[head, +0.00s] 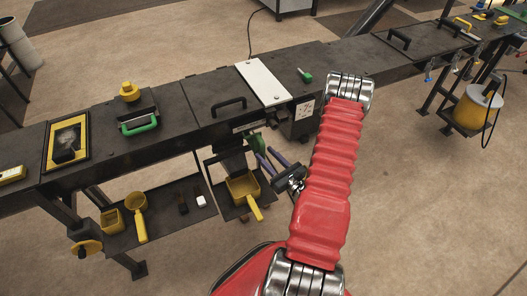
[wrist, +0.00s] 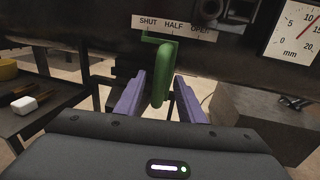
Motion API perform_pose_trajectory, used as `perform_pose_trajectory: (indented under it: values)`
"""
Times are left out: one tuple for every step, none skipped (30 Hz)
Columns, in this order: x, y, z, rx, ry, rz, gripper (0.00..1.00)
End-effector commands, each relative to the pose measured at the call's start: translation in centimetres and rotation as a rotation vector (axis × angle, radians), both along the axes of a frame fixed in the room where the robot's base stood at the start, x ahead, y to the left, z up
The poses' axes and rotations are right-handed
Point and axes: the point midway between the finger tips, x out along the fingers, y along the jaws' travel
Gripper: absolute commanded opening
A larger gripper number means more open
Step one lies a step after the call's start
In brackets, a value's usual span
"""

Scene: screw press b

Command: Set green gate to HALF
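The green gate handle (wrist: 160,80) hangs down in the wrist view below a label strip (wrist: 174,25) reading SHUT, HALF and OPEN. Its upper bracket sits under the gap between SHUT and HALF, nearer SHUT. In the head view the green handle (head: 259,142) shows under the bench front, partly hidden. My gripper (wrist: 160,88) is open, with one purple finger on each side of the handle and a visible gap on both sides. In the head view my gripper (head: 265,154) is beside the handle, under the bench edge.
A dial in mm (wrist: 294,28) is right of the label strip. A grey box (wrist: 260,115) stands at right.

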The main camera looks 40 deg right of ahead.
Motion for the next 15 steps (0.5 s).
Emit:
perform_pose_trajectory:
  values:
    - [0.7,0.0,0.0,-0.001,-0.001,0.003,0.36]
    - [1.0,0.0,0.0,-0.002,0.000,0.002,0.36]
    - [1.5,0.0,0.0,-0.002,0.000,0.004,0.36]
    - [1.7,-0.1,0.0,-0.002,0.000,0.003,0.36]
    - [2.0,-0.1,0.0,-0.001,0.000,0.002,0.36]
    - [2.3,-0.2,0.0,-0.001,0.000,0.002,0.36]
    - [2.5,-0.2,0.0,-0.001,0.000,0.002,0.36]
    - [2.7,-0.2,0.0,-0.001,0.000,0.002,0.36]
    - [2.8,-0.2,0.0,-0.001,0.000,0.001,0.36]
    - [2.9,-0.3,0.0,-0.001,0.000,0.000,0.36]
    - [2.9,-0.3,0.0,-0.001,0.000,0.000,0.36]
    - [3.0,-0.3,0.0,-0.001,0.000,-0.001,0.36]
    - [3.0,-0.3,0.0,0.000,0.000,-0.001,0.36]
    - [3.0,-0.3,0.0,0.000,0.000,-0.001,0.36]
    - [2.9,-0.3,0.0,0.000,0.000,-0.001,0.36]
